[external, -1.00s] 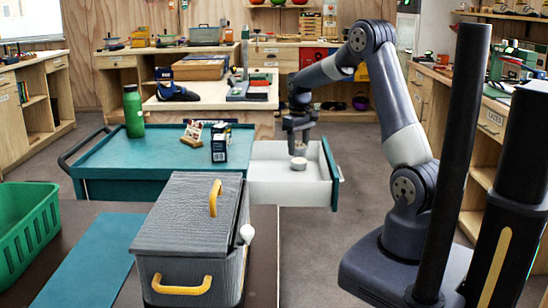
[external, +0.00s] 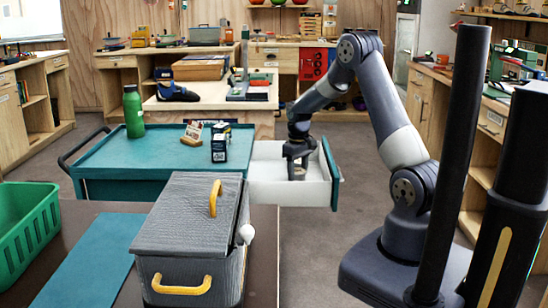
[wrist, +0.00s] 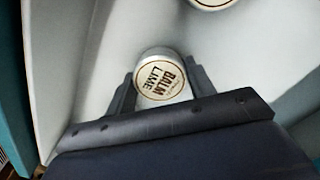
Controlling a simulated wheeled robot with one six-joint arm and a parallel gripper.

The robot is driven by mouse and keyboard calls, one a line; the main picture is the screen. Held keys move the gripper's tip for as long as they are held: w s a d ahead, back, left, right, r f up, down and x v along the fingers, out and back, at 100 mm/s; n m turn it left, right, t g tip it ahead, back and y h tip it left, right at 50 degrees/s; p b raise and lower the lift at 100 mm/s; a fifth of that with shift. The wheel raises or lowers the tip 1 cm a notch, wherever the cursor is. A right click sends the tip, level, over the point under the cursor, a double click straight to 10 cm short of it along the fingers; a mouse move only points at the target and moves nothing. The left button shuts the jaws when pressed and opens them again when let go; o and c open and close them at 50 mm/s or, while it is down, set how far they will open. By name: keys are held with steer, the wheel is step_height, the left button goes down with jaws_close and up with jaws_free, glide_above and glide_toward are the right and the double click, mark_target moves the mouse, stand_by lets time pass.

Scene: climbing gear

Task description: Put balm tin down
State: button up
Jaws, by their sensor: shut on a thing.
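A round balm tin (wrist: 162,76) with a cream lid reading "BALM LIME" sits between the two fingers of my gripper (wrist: 160,88) in the wrist view. My gripper is shut on the tin. In the external view my gripper (external: 297,173) points down inside the open white drawer (external: 268,192) of the teal cart, low near the drawer floor. The tin is mostly hidden there by the fingers, and I cannot tell whether it touches the floor. A second round tin (wrist: 211,3) lies farther along the drawer, cut by the top edge of the wrist view.
The teal cart top (external: 110,160) carries a green bottle (external: 133,112), a dark box (external: 220,142) and a small wooden-edged item (external: 192,133). A grey lidded box (external: 190,220) and a green basket (external: 25,225) stand in front. The drawer walls surround my gripper closely.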

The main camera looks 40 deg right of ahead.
mark_target(296, 171)
steer(key=shift+f, duration=0.1)
steer(key=shift+f, duration=0.15)
steer(key=o, duration=1)
steer(key=r, duration=1)
steer(key=shift+w+a, duration=0.2)
steer(key=shift+w, duration=0.15)
steer(key=shift+o, duration=0.4)
steer(key=shift+r, duration=0.45)
